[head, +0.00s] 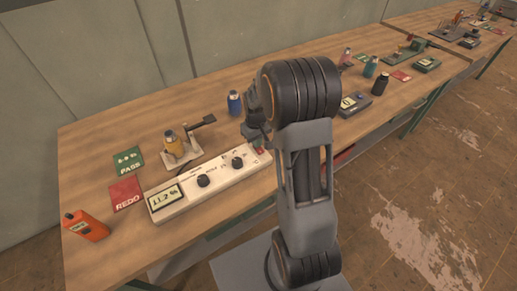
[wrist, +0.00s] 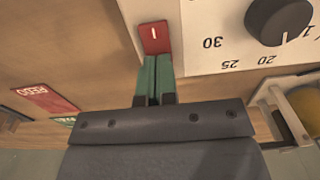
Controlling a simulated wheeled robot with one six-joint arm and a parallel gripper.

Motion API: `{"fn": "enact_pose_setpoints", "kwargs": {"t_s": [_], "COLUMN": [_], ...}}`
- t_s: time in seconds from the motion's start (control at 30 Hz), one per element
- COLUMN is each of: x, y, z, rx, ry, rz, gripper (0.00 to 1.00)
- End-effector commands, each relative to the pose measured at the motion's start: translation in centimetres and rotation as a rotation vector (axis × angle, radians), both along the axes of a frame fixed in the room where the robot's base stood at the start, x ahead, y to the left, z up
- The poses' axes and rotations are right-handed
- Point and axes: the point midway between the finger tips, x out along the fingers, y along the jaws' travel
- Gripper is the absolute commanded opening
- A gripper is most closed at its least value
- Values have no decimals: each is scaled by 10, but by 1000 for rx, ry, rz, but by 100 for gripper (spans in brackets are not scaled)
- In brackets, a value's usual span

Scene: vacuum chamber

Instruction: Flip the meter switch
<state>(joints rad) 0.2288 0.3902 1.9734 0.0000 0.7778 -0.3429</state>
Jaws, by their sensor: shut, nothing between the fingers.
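The meter (head: 215,183) is a long white box on the bench with a display reading about 11.2 % and two black knobs. Its red switch (head: 258,150) is at the right end. In the wrist view the red switch (wrist: 154,37) shows a white "I" mark, beside a black knob (wrist: 280,20) and a printed scale. My gripper (wrist: 154,62) is shut and empty, its green fingertips right at the near edge of the switch. Whether they touch it I cannot tell. In the head view my gripper (head: 256,137) is partly hidden by my arm.
A green PASS card (head: 127,160), a red REDO card (head: 125,193) and an orange device (head: 84,225) lie left. More meters and bottles stand farther right.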

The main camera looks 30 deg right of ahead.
Motion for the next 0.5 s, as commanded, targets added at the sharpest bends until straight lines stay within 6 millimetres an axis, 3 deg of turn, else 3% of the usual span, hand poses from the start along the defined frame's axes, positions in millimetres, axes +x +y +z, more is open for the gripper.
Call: {"fn": "enact_pose_setpoints", "kwargs": {"t_s": [0.5], "x": [0], "y": [0], "z": [-9], "rx": [0], "ry": [1], "rz": [0], "gripper": [0]}}
